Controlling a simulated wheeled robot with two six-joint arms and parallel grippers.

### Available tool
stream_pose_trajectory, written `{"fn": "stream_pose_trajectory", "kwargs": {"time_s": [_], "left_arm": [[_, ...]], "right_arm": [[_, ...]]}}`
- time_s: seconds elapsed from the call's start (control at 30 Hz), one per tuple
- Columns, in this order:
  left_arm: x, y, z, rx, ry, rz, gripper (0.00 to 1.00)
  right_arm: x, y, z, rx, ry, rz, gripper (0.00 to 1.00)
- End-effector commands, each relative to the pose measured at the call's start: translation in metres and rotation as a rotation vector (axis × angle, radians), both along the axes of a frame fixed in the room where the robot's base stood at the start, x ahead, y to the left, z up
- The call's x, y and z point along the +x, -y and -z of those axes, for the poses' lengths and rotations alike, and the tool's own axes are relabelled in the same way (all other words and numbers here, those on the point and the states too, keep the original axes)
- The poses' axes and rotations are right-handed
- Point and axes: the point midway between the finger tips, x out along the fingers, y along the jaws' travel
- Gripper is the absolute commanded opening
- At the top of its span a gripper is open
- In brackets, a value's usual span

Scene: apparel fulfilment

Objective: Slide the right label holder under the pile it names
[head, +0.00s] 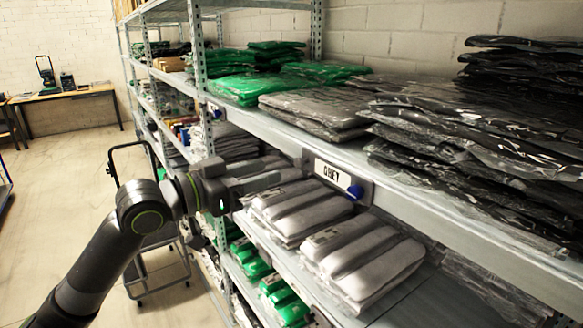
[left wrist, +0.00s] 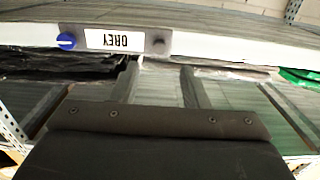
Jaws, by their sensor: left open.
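The label holder (head: 335,177) is a plate with a white card that seems to read GREY and a blue knob at its right end. It sits on the front edge of the upper shelf, below the gap between the grey pile (head: 315,108) and the black pile (head: 480,140). In the left wrist view the holder (left wrist: 115,40) appears upside down, beyond my fingertips. My left gripper (head: 298,172) is open, just left of the holder, with its fingers pointing at the shelf front. It also shows in the left wrist view (left wrist: 160,75), with nothing between the fingers. My right gripper is out of view.
Green packs (head: 240,88) lie farther along the same shelf. Bagged grey packs (head: 360,255) lie on the shelf below, under my gripper. A metal upright (head: 198,75) stands behind my arm. A cart (head: 150,265) and open floor are at left.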

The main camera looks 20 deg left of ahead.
Motion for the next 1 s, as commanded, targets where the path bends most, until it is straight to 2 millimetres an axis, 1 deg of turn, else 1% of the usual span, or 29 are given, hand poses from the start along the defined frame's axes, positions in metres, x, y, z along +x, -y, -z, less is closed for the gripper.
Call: {"fn": "stream_pose_trajectory", "kwargs": {"time_s": [0.4, 0.53, 0.73, 1.0], "left_arm": [[0.038, 0.032, 0.001, -0.004, -0.001, 0.005, 0.41], [0.048, 0.039, 0.001, -0.003, -0.001, 0.002, 0.41], [0.056, 0.045, 0.0, 0.001, -0.001, 0.002, 0.41], [0.057, 0.045, 0.0, 0.001, -0.002, 0.002, 0.41]], "right_arm": [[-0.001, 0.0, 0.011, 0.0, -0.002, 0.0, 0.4], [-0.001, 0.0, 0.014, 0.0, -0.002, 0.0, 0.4], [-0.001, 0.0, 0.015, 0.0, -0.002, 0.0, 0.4], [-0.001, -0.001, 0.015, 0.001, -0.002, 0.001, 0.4]]}}
